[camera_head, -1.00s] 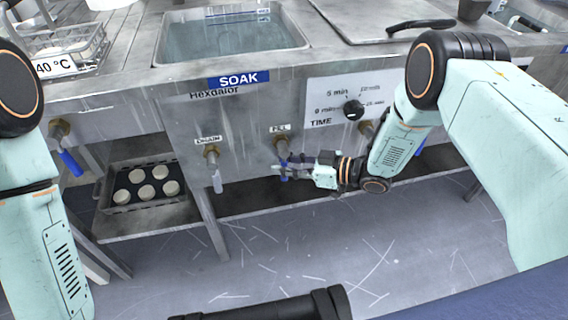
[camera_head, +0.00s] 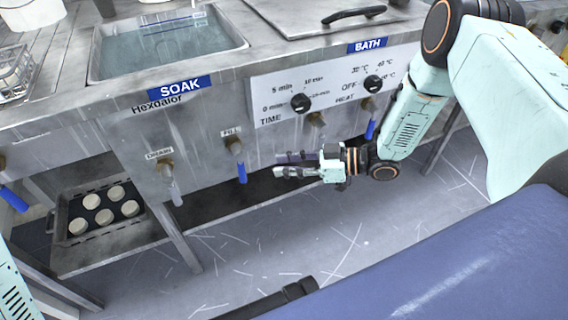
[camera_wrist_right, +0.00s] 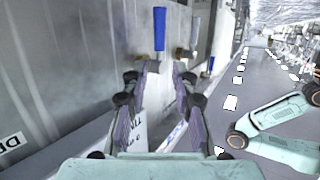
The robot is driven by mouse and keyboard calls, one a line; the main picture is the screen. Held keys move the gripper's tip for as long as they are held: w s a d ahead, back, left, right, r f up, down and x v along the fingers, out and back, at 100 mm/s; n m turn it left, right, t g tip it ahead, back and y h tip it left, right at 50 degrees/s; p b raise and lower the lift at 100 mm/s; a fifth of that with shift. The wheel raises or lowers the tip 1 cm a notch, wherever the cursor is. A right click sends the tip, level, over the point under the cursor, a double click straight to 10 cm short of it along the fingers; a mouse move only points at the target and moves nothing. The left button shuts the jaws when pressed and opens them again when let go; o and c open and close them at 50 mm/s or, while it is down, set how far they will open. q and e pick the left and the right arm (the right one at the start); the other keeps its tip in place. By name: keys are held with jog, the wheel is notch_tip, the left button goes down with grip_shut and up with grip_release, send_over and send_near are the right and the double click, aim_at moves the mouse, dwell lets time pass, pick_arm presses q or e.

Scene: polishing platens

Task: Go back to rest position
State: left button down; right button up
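My right gripper (camera_head: 281,165) is in front of the steel tank front, to the right of the FILL tap's blue handle (camera_head: 241,172) and apart from it. The handle hangs straight down. In the right wrist view my right gripper (camera_wrist_right: 160,78) has its two fingers spread with nothing between them. A blue handle (camera_wrist_right: 159,28) shows beyond the fingertips there. My left gripper is out of view; only part of my left arm shows at the lower left edge of the head view.
The SOAK tank (camera_head: 165,48) holds clear liquid. A DRAIN tap (camera_head: 167,175) with a grey handle is left of FILL. A tray (camera_head: 75,240) with several pale discs sits on the lower shelf. Two dark knobs are on the white panel (camera_head: 330,90). The floor in front is open.

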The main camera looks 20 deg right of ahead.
jog(key=s+d+f+m+h+p, duration=0.1)
jog(key=s+f+m+h+p, duration=0.1)
jog(key=s+f+m+h, duration=0.65)
jog(key=s+r+m+g+h+p, duration=0.1)
jog(key=s+g, duration=0.3)
jog(key=s, duration=0.7)
jog(key=s+d+r+m+g+h+p, duration=0.1)
jog(key=s+r+m+g+h+p, duration=0.1)
jog(key=s, duration=1)
jog(key=shift+s+r+g+h+p, duration=0.2)
jog(key=shift+r+g+h+p, duration=0.4)
jog(key=shift+g, duration=0.4)
jog(key=shift+f+m, duration=0.15)
jog(key=shift+m, duration=0.1)
